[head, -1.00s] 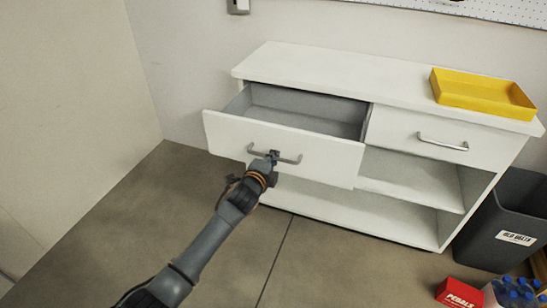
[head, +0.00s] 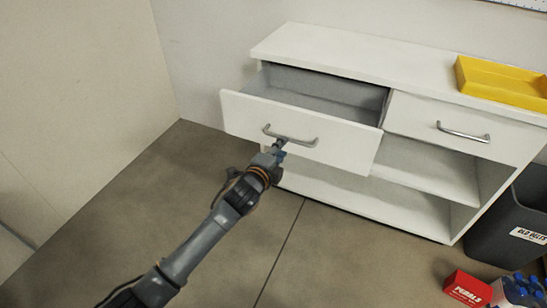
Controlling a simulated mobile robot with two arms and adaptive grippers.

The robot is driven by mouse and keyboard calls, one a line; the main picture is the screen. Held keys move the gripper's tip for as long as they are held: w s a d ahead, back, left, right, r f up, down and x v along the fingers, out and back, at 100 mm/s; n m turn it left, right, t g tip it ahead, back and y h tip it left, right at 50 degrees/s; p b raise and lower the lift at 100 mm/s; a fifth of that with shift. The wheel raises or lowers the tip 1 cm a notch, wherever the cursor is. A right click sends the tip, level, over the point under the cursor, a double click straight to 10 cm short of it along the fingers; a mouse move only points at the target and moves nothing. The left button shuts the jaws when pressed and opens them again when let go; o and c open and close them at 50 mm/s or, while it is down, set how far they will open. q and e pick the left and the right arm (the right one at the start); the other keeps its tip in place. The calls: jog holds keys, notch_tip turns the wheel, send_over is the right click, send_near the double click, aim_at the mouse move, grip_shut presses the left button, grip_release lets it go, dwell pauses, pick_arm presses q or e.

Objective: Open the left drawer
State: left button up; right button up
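The left drawer (head: 300,128) of the white cabinet is pulled well out, and its grey inside shows as empty. Its front carries a curved metal handle (head: 303,141). My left gripper (head: 280,145) is at the handle's left half, just below and in front of the bar. Its small fingertips overlap the bar's lower edge in the picture, so I cannot tell whether they touch it or how far they are apart. My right gripper is not in view.
The right drawer (head: 420,119) is shut, above open shelves. A yellow tray (head: 505,82) sits on the cabinet top (head: 370,58). A dark bin (head: 505,215), a red box (head: 468,288) and blue-capped bottles (head: 520,288) stand at right. Floor at left is clear.

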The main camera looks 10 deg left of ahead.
pick_arm(q)
jog(key=v, duration=0.5)
jog(key=shift+f, duration=0.1)
dwell(0.3)
